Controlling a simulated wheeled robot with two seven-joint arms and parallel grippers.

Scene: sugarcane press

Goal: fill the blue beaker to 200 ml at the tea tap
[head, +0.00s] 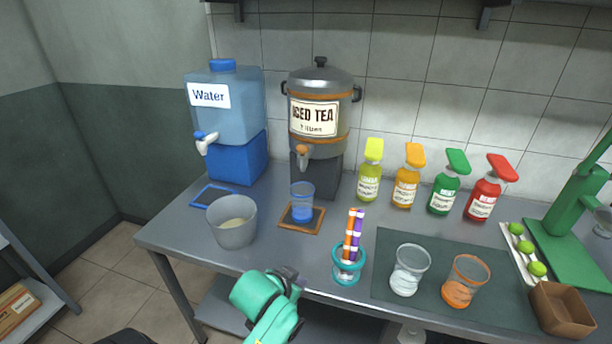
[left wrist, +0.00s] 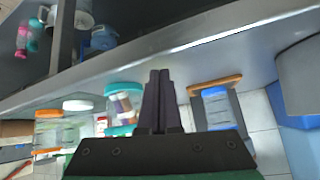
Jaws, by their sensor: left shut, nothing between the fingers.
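The blue beaker (head: 302,211) stands upright on an orange-edged mat (head: 287,223) below the orange tap (head: 302,152) of the iced tea urn (head: 319,85). It looks clear above and blue lower down; I cannot read a fill level. The beaker also shows in the left wrist view (left wrist: 218,108). My left gripper (head: 293,280) is at the table's front edge, in front of the beaker and apart from it. In the left wrist view its fingers (left wrist: 158,78) are together and empty. My right gripper is not in view.
A blue water dispenser (head: 238,155) and a grey bucket (head: 232,228) stand left. A teal holder (head: 347,270) with striped sticks is to the right of my gripper. Clear (head: 409,272) and orange (head: 465,280) cups, pump bottles (head: 406,185) and a green press (head: 570,225) are further right.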

